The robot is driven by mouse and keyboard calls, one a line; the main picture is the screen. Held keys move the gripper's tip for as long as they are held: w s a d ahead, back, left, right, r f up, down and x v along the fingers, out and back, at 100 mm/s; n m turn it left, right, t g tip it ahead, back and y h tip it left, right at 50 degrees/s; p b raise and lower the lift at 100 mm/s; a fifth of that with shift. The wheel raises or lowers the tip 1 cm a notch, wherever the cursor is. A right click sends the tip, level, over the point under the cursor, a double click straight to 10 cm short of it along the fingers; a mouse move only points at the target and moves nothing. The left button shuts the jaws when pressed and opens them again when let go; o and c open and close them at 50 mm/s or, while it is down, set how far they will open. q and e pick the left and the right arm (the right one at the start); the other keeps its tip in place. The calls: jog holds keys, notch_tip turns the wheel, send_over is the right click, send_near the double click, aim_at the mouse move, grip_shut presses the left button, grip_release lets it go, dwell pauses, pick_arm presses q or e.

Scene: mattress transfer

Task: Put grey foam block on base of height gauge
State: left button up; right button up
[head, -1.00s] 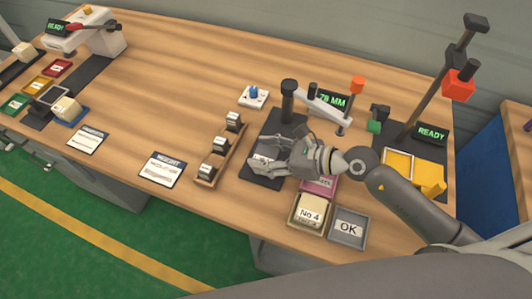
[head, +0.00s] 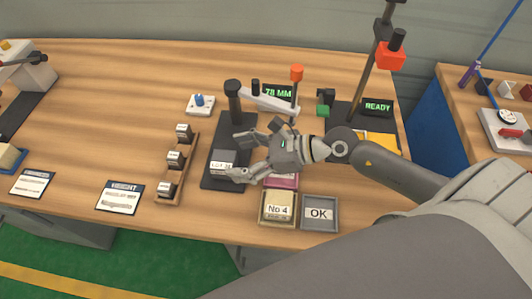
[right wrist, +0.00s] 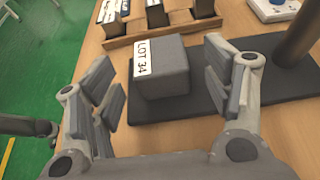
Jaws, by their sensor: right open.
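The grey foam block (head: 222,161), labelled LOT 34, sits on the dark base (head: 213,183) of the height gauge, toward its front. It also shows in the right wrist view (right wrist: 163,68), resting on the dark base (right wrist: 205,103). The gauge's column (head: 234,103) rises behind the block, with a light arm (head: 268,99) reaching right. My right gripper (head: 243,157) is open, just right of the block in the head view. In the right wrist view its fingers (right wrist: 168,82) stand apart to either side of the block, with visible gaps. My left gripper is not in view.
A wooden rack (head: 173,180) with several small dark blocks stands left of the base. A No 4 tray (head: 277,222) and a grey OK tray (head: 320,228) lie in front. A READY station (head: 377,107) stands behind right. The left table middle is clear.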

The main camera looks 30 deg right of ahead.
jog(key=b+v, duration=0.1)
jog(key=v, duration=0.4)
jog(key=shift+s+d, duration=0.2)
jog(key=shift+s+d+r, duration=0.35)
jog(key=shift+d+r, duration=0.1)
jog(key=shift+d, duration=0.05)
